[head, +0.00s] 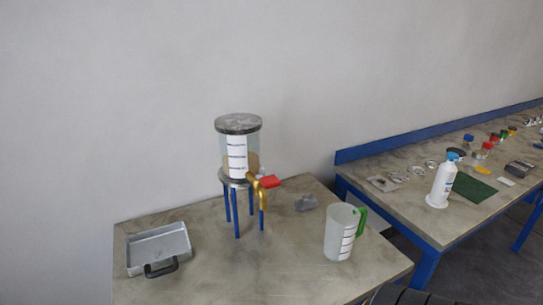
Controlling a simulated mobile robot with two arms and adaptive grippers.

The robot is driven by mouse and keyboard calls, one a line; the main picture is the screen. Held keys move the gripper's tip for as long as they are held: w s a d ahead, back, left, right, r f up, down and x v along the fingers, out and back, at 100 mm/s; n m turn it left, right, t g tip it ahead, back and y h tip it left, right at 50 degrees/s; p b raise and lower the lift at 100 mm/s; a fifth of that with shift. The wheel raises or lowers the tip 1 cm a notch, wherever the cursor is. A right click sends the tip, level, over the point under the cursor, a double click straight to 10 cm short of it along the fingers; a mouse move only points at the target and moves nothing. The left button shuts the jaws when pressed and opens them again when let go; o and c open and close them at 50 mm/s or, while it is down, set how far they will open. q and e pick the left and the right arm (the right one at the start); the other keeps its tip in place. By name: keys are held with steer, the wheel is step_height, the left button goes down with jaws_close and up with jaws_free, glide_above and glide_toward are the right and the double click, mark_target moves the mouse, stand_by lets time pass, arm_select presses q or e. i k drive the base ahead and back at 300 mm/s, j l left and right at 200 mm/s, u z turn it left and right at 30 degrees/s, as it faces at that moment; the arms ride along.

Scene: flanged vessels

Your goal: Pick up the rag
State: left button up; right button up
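Neither my left nor my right gripper can be made out in the head view.
A clear flanged vessel (238,147) with a brass tap and red handle (271,181) stands on blue legs. A jug (340,232) with a green handle and a metal tray (158,248) share the near table (220,285). A spray bottle (442,182) stands on the right bench.

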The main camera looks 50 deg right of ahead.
mark_target(307, 202)
steer(key=k+z, duration=0.15)
steer(key=z, duration=1.7)
